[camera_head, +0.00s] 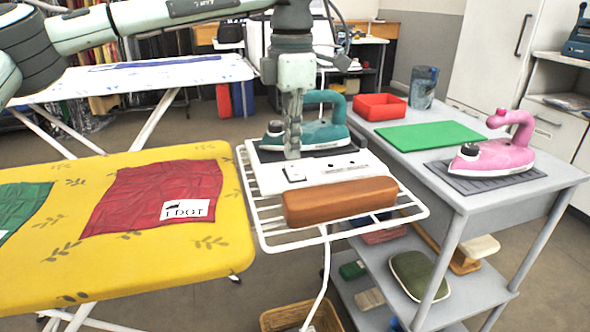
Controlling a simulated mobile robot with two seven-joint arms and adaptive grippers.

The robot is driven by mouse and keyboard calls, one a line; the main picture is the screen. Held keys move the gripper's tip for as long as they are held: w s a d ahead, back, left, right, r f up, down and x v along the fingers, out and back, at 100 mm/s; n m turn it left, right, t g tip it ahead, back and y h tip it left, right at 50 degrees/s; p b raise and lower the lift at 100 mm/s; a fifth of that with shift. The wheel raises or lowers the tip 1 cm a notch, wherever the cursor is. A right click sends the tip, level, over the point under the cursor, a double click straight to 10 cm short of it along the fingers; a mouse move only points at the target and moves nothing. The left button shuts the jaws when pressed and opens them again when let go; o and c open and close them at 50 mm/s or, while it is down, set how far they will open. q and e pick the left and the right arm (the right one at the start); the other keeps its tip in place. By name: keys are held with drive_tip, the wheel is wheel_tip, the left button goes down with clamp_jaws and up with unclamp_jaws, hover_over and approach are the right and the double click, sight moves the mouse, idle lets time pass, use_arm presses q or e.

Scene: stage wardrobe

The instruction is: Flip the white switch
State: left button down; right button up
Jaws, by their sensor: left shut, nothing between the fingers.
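A long white box (270,182) lies on the white wire rack at the end of the yellow ironing board. Its top bears a dark-rimmed square (295,174) with a pale middle, which looks like the white switch, and small dark marks to the right of it. Which way the switch is tipped is too small to tell. My left gripper (292,156) points straight down with its fingers together and empty. Its tips are just behind and above the square in the picture; I cannot tell whether they touch the box. My right gripper is out of view.
A teal iron (327,136) stands right behind the box, partly hidden by my gripper. A brown wooden block (340,201) lies in front of it on the wire rack (415,212). A grey cart (375,125) at right holds a pink iron (492,155) and a green mat (428,137).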

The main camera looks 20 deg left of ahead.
sight(292, 166)
use_arm(q)
drive_tip(key=shift+f+b, duration=0.65)
drive_tip(key=shift+f, duration=0.45)
idle(0.5)
drive_tip(key=shift+r+p, duration=2.7)
drive_tip(key=shift+r, duration=0.9)
drive_tip(key=shift+f, duration=0.1)
